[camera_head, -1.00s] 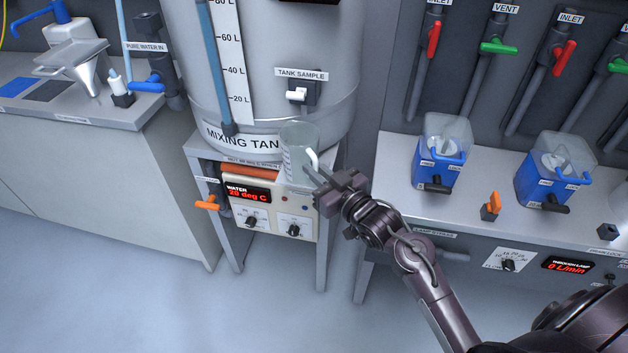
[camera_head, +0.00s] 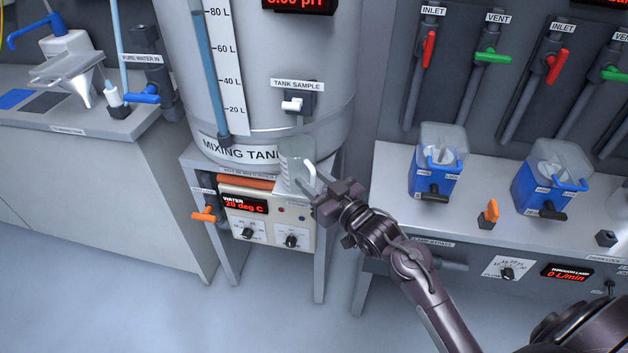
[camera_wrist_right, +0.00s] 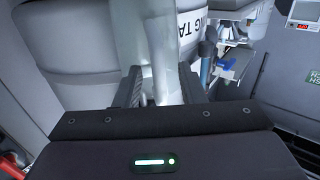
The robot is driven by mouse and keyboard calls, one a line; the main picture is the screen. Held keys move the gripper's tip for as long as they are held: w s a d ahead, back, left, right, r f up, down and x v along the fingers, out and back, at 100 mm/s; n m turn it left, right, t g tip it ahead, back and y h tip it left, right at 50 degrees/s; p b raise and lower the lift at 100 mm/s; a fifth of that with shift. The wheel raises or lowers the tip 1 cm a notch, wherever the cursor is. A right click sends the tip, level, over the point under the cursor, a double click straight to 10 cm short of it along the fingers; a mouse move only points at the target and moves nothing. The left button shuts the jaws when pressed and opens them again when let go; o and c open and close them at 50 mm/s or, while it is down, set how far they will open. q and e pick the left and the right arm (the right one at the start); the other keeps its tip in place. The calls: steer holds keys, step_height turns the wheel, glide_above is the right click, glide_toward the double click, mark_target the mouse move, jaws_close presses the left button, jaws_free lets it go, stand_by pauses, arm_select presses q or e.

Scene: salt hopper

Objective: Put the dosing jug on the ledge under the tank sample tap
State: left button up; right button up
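The clear dosing jug (camera_head: 292,163) is upright in front of the mixing tank, below the tank sample tap (camera_head: 292,105). Its pale handle (camera_head: 309,177) faces my right gripper (camera_head: 318,186), which is shut on that handle. In the right wrist view the handle (camera_wrist_right: 160,70) stands between the two fingers (camera_wrist_right: 160,88). The ledge under the tap is mostly hidden behind the jug, and I cannot tell whether the jug's base touches it. My left gripper is not in view.
The water control panel (camera_head: 265,215) with an orange valve handle (camera_head: 204,215) is below the tank. A bench (camera_head: 470,215) with blue-based lamp units (camera_head: 437,175) is to the right. The floor in front is clear.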

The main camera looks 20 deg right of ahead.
steer(key=v, duration=0.7)
steer(key=s+f+m+g+h+p, duration=0.1)
steer(key=s+f+g, duration=0.25)
steer(key=f, duration=0.85)
steer(key=s+f+m+g+h+p, duration=0.15)
steer(key=s+f, duration=0.25)
steer(key=f, duration=0.8)
steer(key=s+f+g+h, duration=0.1)
steer(key=s+f+g, duration=0.25)
steer(key=f, duration=0.85)
steer(key=s+f+g, duration=0.2)
steer(key=s+f, duration=0.3)
steer(key=s, duration=0.4)
steer(key=s+f+n+g+h+p, duration=0.1)
steer(key=s+f+g, duration=0.2)
steer(key=s, duration=0.7)
steer(key=s+f+g+p, duration=0.1)
steer(key=s+f+g, duration=0.1)
steer(key=s+f, duration=0.5)
steer(key=s, duration=0.2)
steer(key=shift+s+f+g+h, duration=0.3)
steer(key=shift+f+g+h, duration=0.05)
steer(key=shift+f, duration=0.05)
steer(key=shift+s, duration=0.1)
